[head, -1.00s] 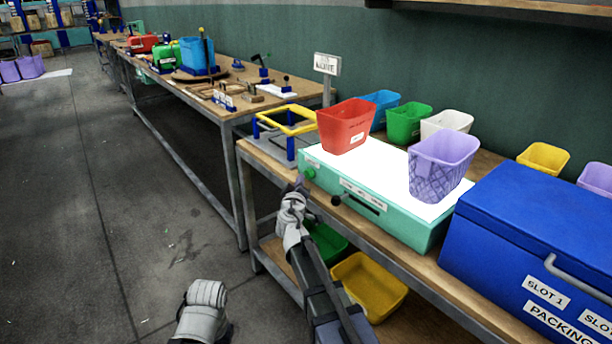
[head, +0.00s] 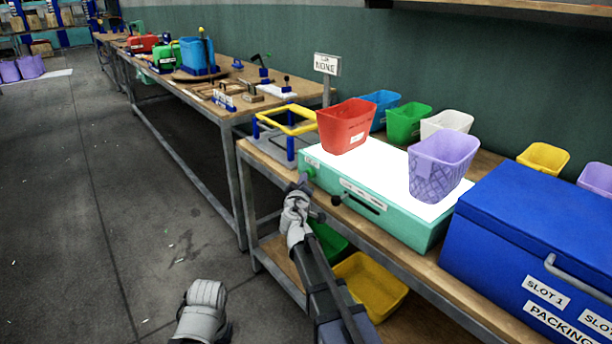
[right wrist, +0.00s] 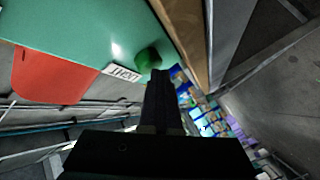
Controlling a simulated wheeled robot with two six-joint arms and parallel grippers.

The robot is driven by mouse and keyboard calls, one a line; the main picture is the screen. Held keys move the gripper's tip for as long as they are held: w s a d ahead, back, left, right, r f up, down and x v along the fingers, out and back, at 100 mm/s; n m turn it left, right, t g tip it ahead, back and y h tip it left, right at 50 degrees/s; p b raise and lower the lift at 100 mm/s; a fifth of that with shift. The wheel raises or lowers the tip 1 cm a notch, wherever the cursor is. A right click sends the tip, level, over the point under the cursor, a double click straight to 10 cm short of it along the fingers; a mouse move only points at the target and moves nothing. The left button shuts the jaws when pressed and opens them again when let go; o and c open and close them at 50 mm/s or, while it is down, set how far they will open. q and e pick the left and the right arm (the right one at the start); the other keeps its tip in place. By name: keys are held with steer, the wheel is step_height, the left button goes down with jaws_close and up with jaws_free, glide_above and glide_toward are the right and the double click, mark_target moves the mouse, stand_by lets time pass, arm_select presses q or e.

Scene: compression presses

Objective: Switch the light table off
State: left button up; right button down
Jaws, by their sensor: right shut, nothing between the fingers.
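The light table (head: 400,225) is a teal box on the near bench, and its white top glows brightly. A green knob (head: 309,173) sits at the left end of its front face. In the right wrist view the green knob (right wrist: 148,60) is beside a white label (right wrist: 122,73). My right gripper (head: 304,186) is shut and empty, just in front of and below the green knob. In the right wrist view its dark fingers (right wrist: 160,78) end close by the knob; I cannot tell whether they touch. My left gripper's fingers do not show.
A red bin (head: 346,127) and a purple basket (head: 441,167) stand on the glowing top. A black ball-ended lever (head: 337,200) sticks out of the front face near my right gripper. A blue chest (head: 540,240) stands at right.

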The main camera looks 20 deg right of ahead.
stand_by(0.3)
steer(key=shift+s+a, duration=0.25)
steer(key=shift+a, duration=0.25)
steer(key=s+a, duration=0.2)
steer(key=a, duration=0.3)
steer(key=shift+a, duration=0.35)
stand_by(0.4)
